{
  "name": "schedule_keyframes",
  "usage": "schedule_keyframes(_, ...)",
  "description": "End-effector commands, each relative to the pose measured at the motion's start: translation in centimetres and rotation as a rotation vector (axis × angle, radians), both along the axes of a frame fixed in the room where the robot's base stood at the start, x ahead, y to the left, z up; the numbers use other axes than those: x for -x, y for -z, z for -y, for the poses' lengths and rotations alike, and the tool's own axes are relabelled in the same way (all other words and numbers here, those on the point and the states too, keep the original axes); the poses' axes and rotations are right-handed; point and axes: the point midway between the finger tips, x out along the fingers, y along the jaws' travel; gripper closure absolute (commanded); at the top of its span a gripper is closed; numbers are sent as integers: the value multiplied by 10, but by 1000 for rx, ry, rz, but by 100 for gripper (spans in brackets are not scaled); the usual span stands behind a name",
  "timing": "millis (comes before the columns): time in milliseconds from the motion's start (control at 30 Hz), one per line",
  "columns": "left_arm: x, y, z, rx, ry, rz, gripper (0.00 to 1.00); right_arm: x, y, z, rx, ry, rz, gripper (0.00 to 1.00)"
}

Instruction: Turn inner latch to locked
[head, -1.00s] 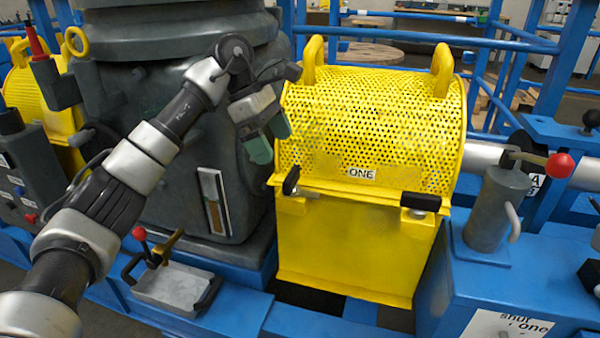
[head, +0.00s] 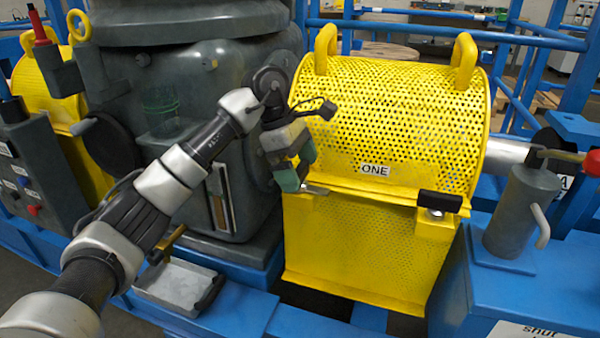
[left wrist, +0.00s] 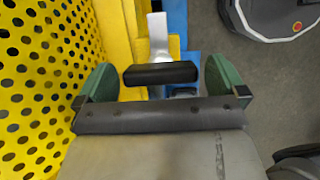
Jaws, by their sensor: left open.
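The yellow perforated guard marked ONE (head: 375,110) has two latches at its front seam. The left latch, nearest the dark housing, shows a silver plate (head: 315,189) in the head view; its black handle is hidden behind my gripper there. In the left wrist view this black handle (left wrist: 160,73) lies crosswise between the green fingers, with gaps on both sides. My left gripper (head: 298,167) is open at this latch. The right latch (head: 440,202) has a black handle lying sideways along the seam. My right gripper is not in view. No label shows which latch is inner.
The dark grey housing (head: 222,110) stands close on the left of the guard. A metal tray (head: 178,285) sits below it. A grey cylinder with a lever (head: 522,215) stands at the right. Blue rails (head: 450,36) run behind the guard.

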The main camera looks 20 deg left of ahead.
Motion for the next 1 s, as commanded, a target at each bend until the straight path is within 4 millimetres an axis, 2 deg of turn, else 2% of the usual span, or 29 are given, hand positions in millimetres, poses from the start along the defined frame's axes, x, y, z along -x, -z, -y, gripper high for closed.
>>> schedule_keyframes(100, 0, 6, 2, 1, 0, -1, 0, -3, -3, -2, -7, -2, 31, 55)
schedule_keyframes(367, 0, 6, 3, 1, -1, 0, 0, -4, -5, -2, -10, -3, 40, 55)
schedule_keyframes(467, 0, 6, 3, 1, 0, 0, 12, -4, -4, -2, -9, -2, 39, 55)
schedule_keyframes(667, 0, 6, 3, 1, -1, 0, 43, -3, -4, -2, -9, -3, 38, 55)
schedule_keyframes(1000, 0, 5, 2, 1, -51, 0, 43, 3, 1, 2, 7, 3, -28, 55)
